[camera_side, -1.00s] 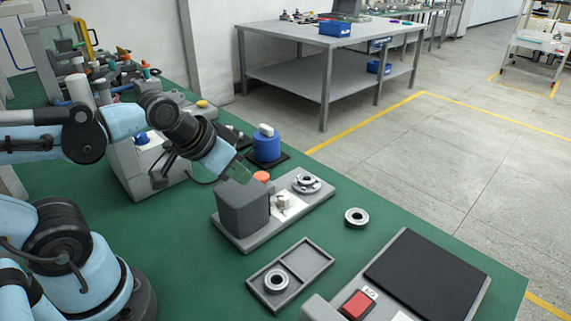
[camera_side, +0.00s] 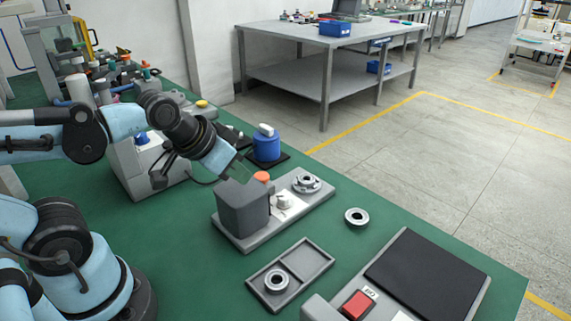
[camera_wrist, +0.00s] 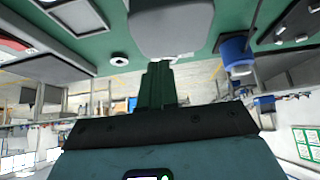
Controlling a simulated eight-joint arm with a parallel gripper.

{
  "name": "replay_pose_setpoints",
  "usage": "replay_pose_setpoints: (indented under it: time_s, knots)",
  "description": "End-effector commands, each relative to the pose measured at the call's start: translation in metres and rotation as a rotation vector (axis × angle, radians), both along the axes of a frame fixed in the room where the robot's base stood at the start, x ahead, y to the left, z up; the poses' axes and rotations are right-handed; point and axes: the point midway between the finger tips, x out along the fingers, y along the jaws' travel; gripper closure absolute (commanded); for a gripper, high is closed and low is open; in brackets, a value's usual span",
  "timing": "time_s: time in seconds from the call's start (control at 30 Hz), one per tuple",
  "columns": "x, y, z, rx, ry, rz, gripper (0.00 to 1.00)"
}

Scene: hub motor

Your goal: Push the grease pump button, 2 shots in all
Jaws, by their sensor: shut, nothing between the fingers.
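A dark grey block (camera_side: 243,207) stands on a light grey base plate, with a round orange button (camera_side: 262,177) at its back right. A blue pot (camera_side: 266,148) with a white top (camera_side: 265,130) stands behind it on a dark pad. I cannot tell for certain which of these is the grease pump. My gripper (camera_side: 243,174) is shut and empty, pointing down over the block's back edge close to the orange button. Contact is not clear. In the wrist view, my gripper (camera_wrist: 157,66) points towards a grey rounded body (camera_wrist: 170,28), and the blue pot (camera_wrist: 235,52) is to the right.
A ring part (camera_side: 306,183) sits at the base plate's right end, and a loose ring (camera_side: 357,217) lies on the green table. A two-part tray (camera_side: 313,256) holds another ring. A red button (camera_side: 356,305) and a black pad (camera_side: 425,273) are at the front right.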

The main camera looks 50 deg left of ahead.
Motion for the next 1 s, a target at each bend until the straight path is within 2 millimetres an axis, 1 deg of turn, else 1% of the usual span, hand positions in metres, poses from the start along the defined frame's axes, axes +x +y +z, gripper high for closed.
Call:
replay_pose_setpoints:
  time_s: [0.17, 0.4, 0.6, 0.8, 1.0]
  knots:
    - [0.013, 0.006, 0.007, 0.058, -0.023, -0.067, 1.0]
    - [0.051, 0.029, 0.025, 0.261, -0.089, -0.276, 1.0]
    - [0.078, 0.049, 0.035, 0.425, -0.128, -0.421, 1.0]
    - [0.09, 0.058, 0.039, 0.507, -0.142, -0.488, 1.0]
    - [0.091, 0.059, 0.039, 0.518, -0.143, -0.498, 1.0]
